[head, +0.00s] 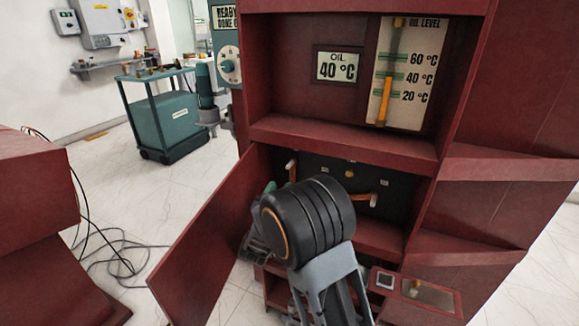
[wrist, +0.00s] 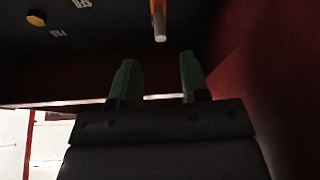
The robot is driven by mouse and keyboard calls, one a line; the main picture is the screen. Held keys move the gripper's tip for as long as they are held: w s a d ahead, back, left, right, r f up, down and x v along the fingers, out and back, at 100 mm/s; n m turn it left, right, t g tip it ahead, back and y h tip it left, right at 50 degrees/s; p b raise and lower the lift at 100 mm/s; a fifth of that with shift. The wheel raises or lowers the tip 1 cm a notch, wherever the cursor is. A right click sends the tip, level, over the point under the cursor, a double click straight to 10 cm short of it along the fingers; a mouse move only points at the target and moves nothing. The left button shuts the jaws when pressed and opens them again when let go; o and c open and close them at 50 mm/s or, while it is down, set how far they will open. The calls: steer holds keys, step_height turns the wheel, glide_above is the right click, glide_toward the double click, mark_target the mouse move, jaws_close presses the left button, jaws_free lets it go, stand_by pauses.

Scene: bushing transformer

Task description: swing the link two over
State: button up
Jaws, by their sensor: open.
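In the head view, a dark panel inside the red cabinet carries two copper-coloured links. The left link (head: 292,171) has a pale end and stands roughly upright. The right link (head: 363,197) lies roughly level, its pale end to the right. A yellow knob (head: 349,173) sits between them. My gripper shows a green finger in the head view, left of my dark wrist, which hides part of the panel. In the wrist view my gripper (wrist: 158,68) is open and empty. A copper link with a pale tip (wrist: 159,25) is beyond the gap between the fingers, apart from them; which link is unclear.
The open red cabinet door (head: 215,235) stands left of my arm. A red shelf edge (head: 340,140) runs above the panel. In the wrist view a red wall (wrist: 255,90) is close on the right. A green cart (head: 163,115) and loose cables (head: 115,255) are farther left.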

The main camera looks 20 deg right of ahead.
mark_target(290, 163)
steer(key=x, duration=0.9)
steer(key=shift+w+d+r, duration=0.1)
steer(key=shift+w+d, duration=0.1)
jaws_close()
